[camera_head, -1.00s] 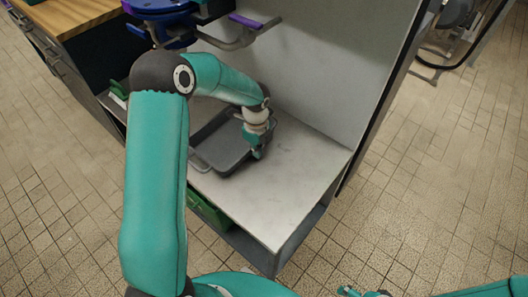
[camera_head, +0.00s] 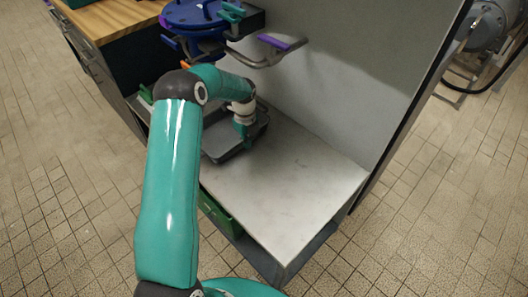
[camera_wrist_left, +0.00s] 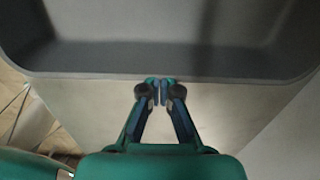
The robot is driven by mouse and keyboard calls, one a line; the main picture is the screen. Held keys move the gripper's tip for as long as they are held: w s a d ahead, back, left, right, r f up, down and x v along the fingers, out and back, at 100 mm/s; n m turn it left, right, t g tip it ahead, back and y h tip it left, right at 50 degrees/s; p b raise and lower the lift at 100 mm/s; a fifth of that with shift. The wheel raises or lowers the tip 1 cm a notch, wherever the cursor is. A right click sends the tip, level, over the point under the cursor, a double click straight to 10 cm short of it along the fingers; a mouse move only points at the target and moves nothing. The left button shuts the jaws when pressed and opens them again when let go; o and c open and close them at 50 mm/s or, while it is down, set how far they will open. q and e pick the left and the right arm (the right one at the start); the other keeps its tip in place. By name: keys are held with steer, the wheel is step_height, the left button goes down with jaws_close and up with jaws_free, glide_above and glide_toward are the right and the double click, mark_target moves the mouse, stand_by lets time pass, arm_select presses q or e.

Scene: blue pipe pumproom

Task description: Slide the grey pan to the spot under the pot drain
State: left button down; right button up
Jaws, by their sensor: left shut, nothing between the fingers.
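The grey pan (camera_head: 222,150) lies on the pale low shelf (camera_head: 285,195), partly hidden behind my left arm. My left gripper (camera_head: 243,137) is down at the pan's near right side. In the left wrist view its fingers (camera_wrist_left: 160,86) are shut and empty, with the tips right at the outside of the rim of the pan (camera_wrist_left: 175,60). I cannot tell for sure whether they touch it. The blue pot (camera_head: 190,14) is above and behind the pan, at the top of the view. Its drain is not clearly visible. My right gripper is out of view.
A grey bar with a purple grip (camera_head: 272,42) juts out above the shelf. A pale wall (camera_head: 345,75) closes its back right side. A green container (camera_head: 220,214) is under the front edge. The shelf's near right part is clear.

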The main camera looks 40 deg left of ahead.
mark_target(230, 135)
arm_select(q)
steer(key=a, duration=0.9)
steer(key=shift+w+a, duration=0.35)
